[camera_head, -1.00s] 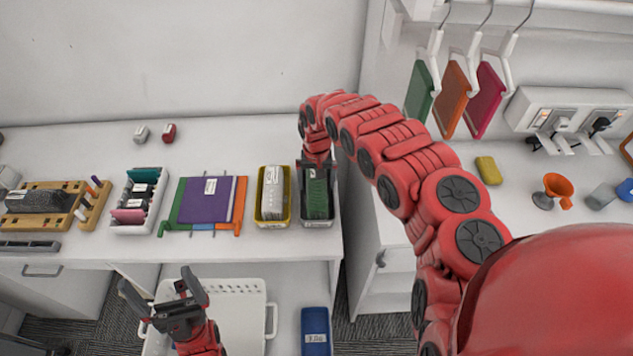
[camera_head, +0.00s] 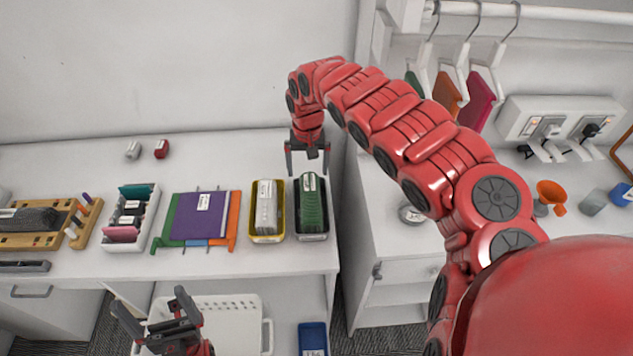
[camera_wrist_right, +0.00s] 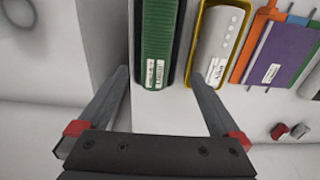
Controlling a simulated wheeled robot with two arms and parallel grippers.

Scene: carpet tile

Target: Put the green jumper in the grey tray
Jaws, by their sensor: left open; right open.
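The green jumper (camera_head: 311,204), ribbed and with a white label, lies in the grey tray (camera_head: 312,237) at the right end of the table. In the right wrist view the jumper (camera_wrist_right: 161,40) sits inside the dark tray wall (camera_wrist_right: 181,45). My right gripper (camera_head: 307,168) is open and empty, just behind the tray and apart from the jumper. Its fingers (camera_wrist_right: 157,78) show spread in the wrist view. My left gripper (camera_head: 156,308) is open and empty, low in front of the table, over a white basket.
A yellow tray (camera_head: 267,239) with a grey item stands close left of the grey tray. Further left are folded cloths (camera_head: 197,216) and a white rack (camera_head: 130,220). A white basket (camera_head: 232,315) is below. Garments (camera_head: 479,100) hang at right. Table behind the trays is mostly clear.

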